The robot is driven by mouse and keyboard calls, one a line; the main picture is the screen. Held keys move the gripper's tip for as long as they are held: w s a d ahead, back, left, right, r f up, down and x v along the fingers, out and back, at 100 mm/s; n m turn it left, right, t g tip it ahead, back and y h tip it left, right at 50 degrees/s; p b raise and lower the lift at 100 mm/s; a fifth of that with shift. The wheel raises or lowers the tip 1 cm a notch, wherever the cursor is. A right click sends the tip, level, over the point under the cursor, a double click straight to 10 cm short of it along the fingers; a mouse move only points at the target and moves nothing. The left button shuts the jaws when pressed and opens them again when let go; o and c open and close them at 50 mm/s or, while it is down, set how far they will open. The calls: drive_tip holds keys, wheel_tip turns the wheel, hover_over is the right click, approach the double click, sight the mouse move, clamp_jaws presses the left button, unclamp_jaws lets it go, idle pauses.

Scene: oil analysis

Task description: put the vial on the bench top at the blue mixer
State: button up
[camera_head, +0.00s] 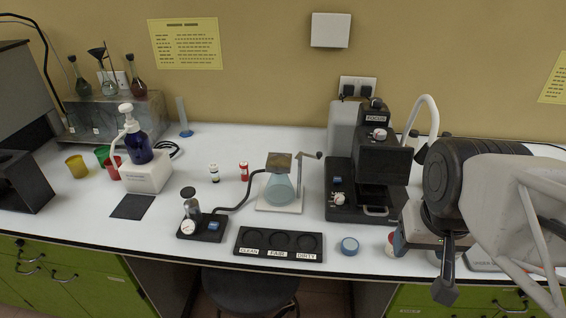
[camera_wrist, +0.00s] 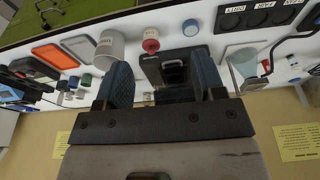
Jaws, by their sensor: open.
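A small white vial with a dark cap (camera_head: 214,173) stands on the bench left of the flask; a red and white one (camera_head: 244,171) stands beside it. A low red and white round item (camera_head: 391,243) sits near the front edge, partly behind my arm; it shows in the wrist view (camera_wrist: 150,43). I cannot tell which is the task's vial. A low blue round item (camera_head: 349,246), possibly the blue mixer, sits to its left and shows in the wrist view (camera_wrist: 191,28). My gripper (camera_wrist: 163,82) is open and empty, above the bench at the right.
A black tray labelled CLEAN, FAIR, DIRTY (camera_head: 279,256) lies left of the blue item. A dark instrument (camera_head: 345,204) stands behind. A flask on a stand (camera_head: 280,187) is further left. An orange tray (camera_wrist: 55,56) and white cup (camera_wrist: 110,46) show in the wrist view.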

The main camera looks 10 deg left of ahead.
drive_tip(key=w+a+r+m, duration=0.15)
drive_tip(key=w+a, duration=0.25)
drive_tip(key=w, duration=0.4)
drive_tip(key=w+a+r+m, duration=0.1)
drive_tip(key=w+a+m, duration=0.25)
drive_tip(key=w, duration=0.45)
drive_tip(key=m+g, duration=0.3)
drive_tip(key=m, duration=0.8)
approach(213, 166)
drive_tip(key=f, duration=0.5)
drive_tip(key=shift+s+d+f, duration=0.1)
drive_tip(key=shift+d+f, duration=0.1)
drive_tip(key=shift+d, duration=0.15)
drive_tip(key=shift+a+f+m, duration=0.2)
drive_tip(key=shift+a+m, duration=0.1)
drive_tip(key=shift+a, duration=0.05)
drive_tip(key=shift+f, duration=0.1)
drive_tip(key=shift+f, duration=1.15)
